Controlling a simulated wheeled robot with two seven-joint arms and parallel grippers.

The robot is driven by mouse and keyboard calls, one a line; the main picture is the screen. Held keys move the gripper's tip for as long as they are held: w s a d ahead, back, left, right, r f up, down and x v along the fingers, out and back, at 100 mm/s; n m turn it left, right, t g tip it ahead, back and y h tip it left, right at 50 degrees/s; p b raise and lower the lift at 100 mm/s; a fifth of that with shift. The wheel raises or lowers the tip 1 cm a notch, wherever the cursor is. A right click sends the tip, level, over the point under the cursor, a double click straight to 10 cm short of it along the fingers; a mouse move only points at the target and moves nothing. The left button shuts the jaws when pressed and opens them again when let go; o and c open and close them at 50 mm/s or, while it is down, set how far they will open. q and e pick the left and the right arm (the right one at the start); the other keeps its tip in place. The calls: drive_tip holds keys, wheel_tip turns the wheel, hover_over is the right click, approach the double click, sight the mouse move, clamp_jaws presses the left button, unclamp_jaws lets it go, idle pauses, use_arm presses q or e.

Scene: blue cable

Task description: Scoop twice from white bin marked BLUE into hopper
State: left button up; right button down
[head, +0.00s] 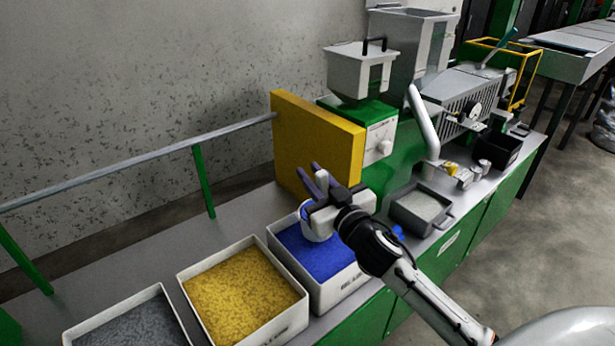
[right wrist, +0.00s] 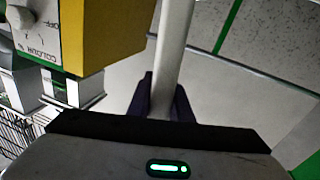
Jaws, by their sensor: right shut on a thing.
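The white bin marked BLUE (head: 350,288) holds blue granules (head: 318,252). My right gripper (head: 312,184) is above the bin's back part, beside the yellow panel. It is shut on the pale handle of a scoop, which shows between its dark fingers in the right wrist view (right wrist: 172,60). The scoop's white cup (head: 317,226) hangs below the gripper, over the blue granules; its contents are hidden. A grey hopper (head: 358,75) with a black handle stands on the green feeder behind the yellow panel. A larger hopper (head: 412,45) is behind it. My left gripper is not in view.
The yellow panel (head: 312,140) stands between the bin and the feeder. A bin of yellow granules (head: 240,295) and a bin of grey granules (head: 130,325) are at left. A grey tray (head: 420,207) lies right of the panel. A rail (head: 130,165) runs along the bench's back.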

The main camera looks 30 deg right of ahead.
wheel_tip(320, 180, up, 8)
drive_tip(key=d+m+p, duration=0.1)
drive_tip(key=d+p, duration=0.1)
drive_tip(key=p, duration=0.2)
drive_tip(key=shift+d, duration=0.2)
drive_tip(key=shift+w, duration=0.1)
idle(0.5)
